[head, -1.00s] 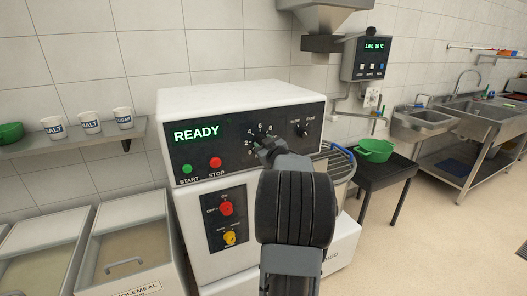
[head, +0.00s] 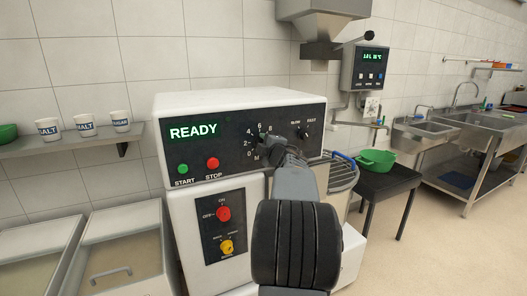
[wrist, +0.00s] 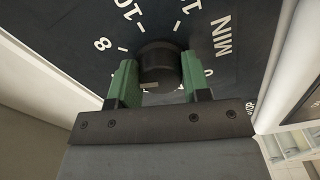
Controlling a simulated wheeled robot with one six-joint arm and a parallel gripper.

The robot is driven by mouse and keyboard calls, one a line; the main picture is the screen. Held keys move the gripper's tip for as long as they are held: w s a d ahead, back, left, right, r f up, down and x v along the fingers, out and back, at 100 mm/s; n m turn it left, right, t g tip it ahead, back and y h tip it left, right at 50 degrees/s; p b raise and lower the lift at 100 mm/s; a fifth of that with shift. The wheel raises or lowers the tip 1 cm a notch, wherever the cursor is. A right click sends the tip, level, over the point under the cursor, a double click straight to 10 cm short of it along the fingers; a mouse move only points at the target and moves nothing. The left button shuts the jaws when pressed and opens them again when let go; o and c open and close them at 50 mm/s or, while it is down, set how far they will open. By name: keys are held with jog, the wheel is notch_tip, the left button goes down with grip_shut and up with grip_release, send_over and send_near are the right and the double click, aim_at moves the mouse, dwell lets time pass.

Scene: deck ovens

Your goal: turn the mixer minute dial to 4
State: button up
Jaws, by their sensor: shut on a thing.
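The minute dial is a black round knob (wrist: 160,62) on the mixer's dark panel (head: 225,165). Its printed scale and the word MIN show around it in the wrist view. My gripper (wrist: 159,84) has its two green fingers closed on opposite sides of the knob. In the head view my gripper (head: 266,143) covers most of the dial, with 0, 2, 4, 6 and 8 readable around it. A pale mark shows on the knob's near side between the fingers, but I cannot tell which number the dial points at. The green display (head: 193,131) reads READY.
A green start button (head: 183,169) and a red stop button (head: 212,163) sit left of the dial. A slow/fast selector (head: 303,133) is to its right. Red (head: 223,213) and yellow (head: 227,247) switches are below. A green bowl (head: 376,160) stands on a black table.

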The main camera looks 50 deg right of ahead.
jog(key=n+b, duration=0.3)
jog(key=n, duration=0.2)
jog(key=shift+n, duration=0.3)
jog(key=n+b, duration=0.3)
jog(key=n, duration=0.2)
jog(key=shift+r+n, duration=0.15)
jog(key=shift+n, duration=0.15)
jog(key=shift+r+n, duration=0.1)
jog(key=shift+n, duration=0.2)
jog(key=o, duration=0.9)
jog(key=shift+w, duration=0.1)
jog(key=shift+o, duration=0.2)
jog(key=v, duration=1.4)
jog(key=shift+b, duration=0.3)
jog(key=shift+w, duration=0.1)
